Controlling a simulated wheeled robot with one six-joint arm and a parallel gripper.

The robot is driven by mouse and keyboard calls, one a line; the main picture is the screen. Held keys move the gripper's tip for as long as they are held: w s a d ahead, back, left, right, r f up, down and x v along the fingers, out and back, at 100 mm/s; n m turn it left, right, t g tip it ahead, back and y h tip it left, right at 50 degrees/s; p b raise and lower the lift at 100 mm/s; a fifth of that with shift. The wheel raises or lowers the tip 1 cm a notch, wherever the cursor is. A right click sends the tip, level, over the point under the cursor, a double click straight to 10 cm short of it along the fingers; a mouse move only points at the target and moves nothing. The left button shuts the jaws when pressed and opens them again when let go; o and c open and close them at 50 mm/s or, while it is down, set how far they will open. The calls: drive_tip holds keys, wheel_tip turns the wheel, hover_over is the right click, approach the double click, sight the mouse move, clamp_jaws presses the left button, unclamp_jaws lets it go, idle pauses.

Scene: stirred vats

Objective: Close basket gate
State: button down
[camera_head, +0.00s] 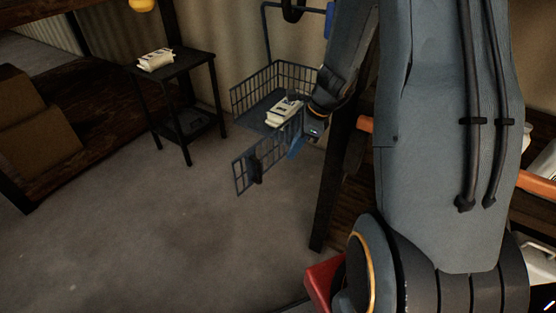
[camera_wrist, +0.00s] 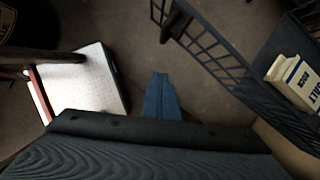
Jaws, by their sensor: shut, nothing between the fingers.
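The wire basket (camera_head: 240,99) hangs from a frame near the back wall, with a white bag (camera_head: 284,110) inside. Its barred gate (camera_head: 245,173) stands swung open, reaching out from the basket's front toward the lower left, with a dark handle (camera_head: 257,168) on it. The gate also shows at the top of the wrist view (camera_wrist: 212,50), with the basket (camera_wrist: 262,98) and its bag (camera_wrist: 295,80) at right. My gripper (camera_head: 295,149) has blue fingers, shut and empty, beside the gate on its right. In the wrist view my gripper (camera_wrist: 160,80) points at the floor, apart from the gate.
A dark side table (camera_head: 185,62) with a white bag stands at left. Brown boxes (camera_head: 35,125) sit at far left. A dark post (camera_head: 328,200) stands right of the gate. A pale box (camera_wrist: 85,80) lies left of my fingers. Floor left of the gate is clear.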

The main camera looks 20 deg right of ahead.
drive_tip(key=w+a+f+p, duration=0.1)
drive_tip(key=w+a+f, duration=0.2)
drive_tip(key=a+f, duration=0.4)
drive_tip(key=shift+w+f, duration=0.15)
drive_tip(key=shift+f, duration=0.75)
drive_tip(key=shift+w, duration=0.1)
